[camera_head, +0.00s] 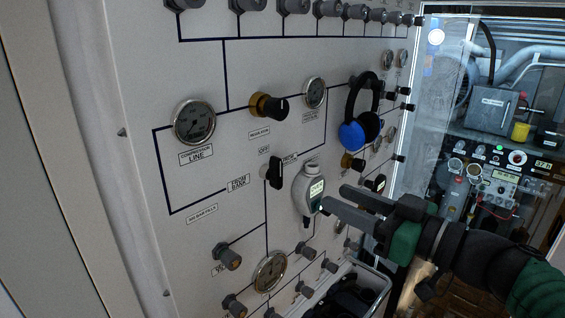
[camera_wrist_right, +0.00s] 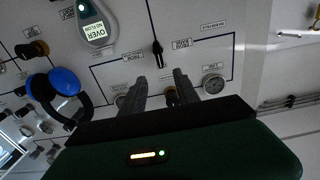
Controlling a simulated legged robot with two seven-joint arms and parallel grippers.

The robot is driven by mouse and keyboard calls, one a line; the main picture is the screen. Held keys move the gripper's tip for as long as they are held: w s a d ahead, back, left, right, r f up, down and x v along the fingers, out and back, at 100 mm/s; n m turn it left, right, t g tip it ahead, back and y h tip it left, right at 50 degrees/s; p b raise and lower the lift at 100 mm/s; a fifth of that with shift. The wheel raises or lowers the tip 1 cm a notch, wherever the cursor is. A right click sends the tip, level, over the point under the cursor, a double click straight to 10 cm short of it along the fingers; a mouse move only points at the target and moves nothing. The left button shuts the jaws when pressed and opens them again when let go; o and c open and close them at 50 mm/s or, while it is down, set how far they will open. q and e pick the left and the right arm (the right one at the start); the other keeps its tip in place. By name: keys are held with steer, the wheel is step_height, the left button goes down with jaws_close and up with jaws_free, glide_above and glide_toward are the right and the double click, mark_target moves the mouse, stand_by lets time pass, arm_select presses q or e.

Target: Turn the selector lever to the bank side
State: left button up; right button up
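The black selector lever (camera_head: 275,172) stands roughly upright on the white panel, beside small labels, one reading FROM BANK (camera_head: 238,184). In the right wrist view the lever (camera_wrist_right: 157,52) lies just beyond my fingertips, near the line between them, with the FROM BANK label (camera_wrist_right: 182,43) to its right. I cannot tell which end of the lever is the pointer. My right gripper (camera_head: 334,196) is open and empty, in front of the panel to the right of the lever, apart from it. My left gripper is not in view.
A grey device with a lit screen (camera_head: 308,188) hangs right of the lever, near my right fingers. Black and blue headphones (camera_head: 352,133) hang further right. Round gauges (camera_head: 194,123) and knobs (camera_head: 268,106) stick out around. A basket (camera_head: 375,277) is below right.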

mark_target(281, 172)
steer(key=p+x, duration=0.2)
steer(key=x, duration=1.2)
steer(key=shift+w+p, duration=0.1)
steer(key=shift+p, duration=0.25)
steer(key=shift+w+a+f, duration=0.15)
steer(key=shift+w+a, duration=0.15)
steer(key=shift+s+d, duration=0.1)
steer(key=shift+d, duration=0.05)
jaws_close()
